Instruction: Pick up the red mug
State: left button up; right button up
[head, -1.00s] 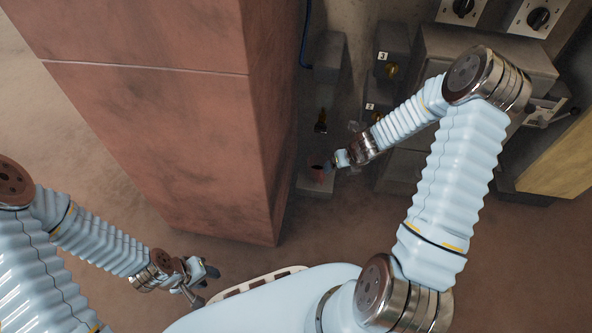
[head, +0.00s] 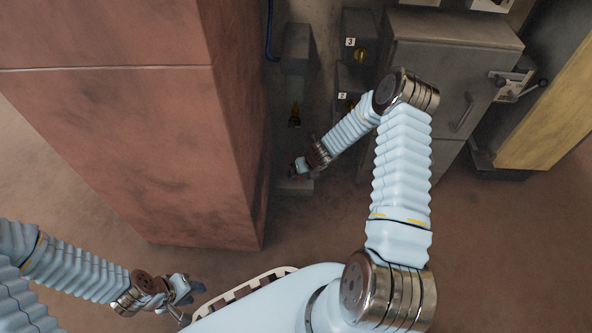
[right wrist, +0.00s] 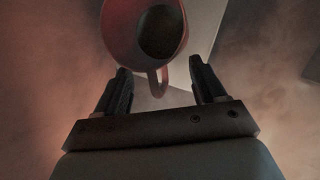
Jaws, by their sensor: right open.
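The red mug (right wrist: 118,24) is at the top of the right wrist view, its dark opening facing the camera. Its handle (right wrist: 157,84) points toward my right gripper (right wrist: 160,68), which is open with one finger on each side of the handle. I see no clear contact. In the head view my right gripper (head: 295,168) is over the low grey ledge (head: 295,188) and hides the mug. My left gripper (head: 188,300) is at the lower left, its fingers apart and empty, far from the mug.
A big reddish-brown block (head: 130,120) stands just left of the right gripper. Grey boxes with numbered labels (head: 350,42) and a grey cabinet (head: 450,70) stand behind and to the right. Brown floor (head: 500,250) is clear at the lower right.

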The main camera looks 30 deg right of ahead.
jog(key=shift+f, duration=0.1)
grip_shut()
dwell(0.4)
